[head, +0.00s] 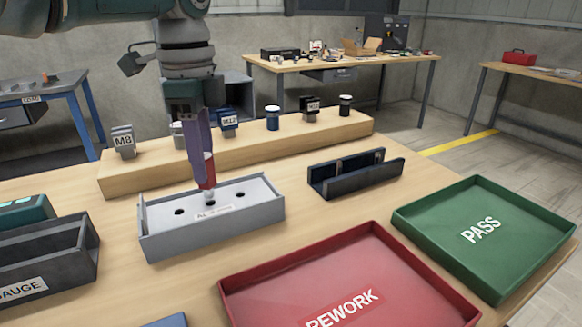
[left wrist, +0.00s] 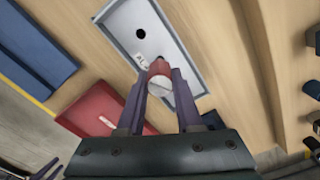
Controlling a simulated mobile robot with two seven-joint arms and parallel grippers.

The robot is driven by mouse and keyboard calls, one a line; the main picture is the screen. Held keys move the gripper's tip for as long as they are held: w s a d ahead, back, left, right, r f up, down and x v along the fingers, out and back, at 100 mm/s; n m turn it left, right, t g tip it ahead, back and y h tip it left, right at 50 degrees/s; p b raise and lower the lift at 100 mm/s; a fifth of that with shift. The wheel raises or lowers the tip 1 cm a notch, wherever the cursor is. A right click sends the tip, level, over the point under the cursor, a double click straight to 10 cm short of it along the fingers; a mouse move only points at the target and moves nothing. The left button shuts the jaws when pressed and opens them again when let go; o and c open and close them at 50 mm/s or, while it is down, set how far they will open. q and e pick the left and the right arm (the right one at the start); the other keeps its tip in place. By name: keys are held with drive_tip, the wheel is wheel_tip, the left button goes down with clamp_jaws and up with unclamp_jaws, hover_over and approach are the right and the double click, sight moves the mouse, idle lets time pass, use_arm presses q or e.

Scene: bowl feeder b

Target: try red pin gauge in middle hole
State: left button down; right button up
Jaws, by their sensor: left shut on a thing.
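The red pin gauge (head: 208,172) is held upright between the purple fingers of my left gripper (head: 203,163), with its pale lower end pointing down. The grey block (head: 262,213) stands on the table below it. One hole (head: 179,211) shows left of the pin and another hole (head: 240,195) right of it. In the left wrist view the red pin (left wrist: 160,67) sits between the fingertips over the block (left wrist: 127,28).
A wooden rack (head: 290,150) with labelled gauges is behind the block. A dark cradle (head: 355,176) stands to the right. The red REWORK tray (head: 270,273) and green PASS tray (head: 500,198) are at front and right. A dark gauge holder (head: 45,262) is at left.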

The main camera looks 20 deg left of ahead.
use_arm(q)
drive_tip(key=shift+r+p, duration=1.6)
drive_tip(key=shift+r, duration=0.25)
drive_tip(key=shift+f, duration=0.1)
drive_tip(key=shift+f+b, duration=1.9)
drive_tip(key=shift+f, duration=0.15)
drive_tip(key=shift+f+b, duration=0.35)
drive_tip(key=shift+f, duration=0.05)
drive_tip(key=shift+r, duration=0.1)
drive_tip(key=shift+r+p, duration=2.45)
drive_tip(key=shift+p, duration=0.05)
drive_tip(key=shift+f, duration=0.15)
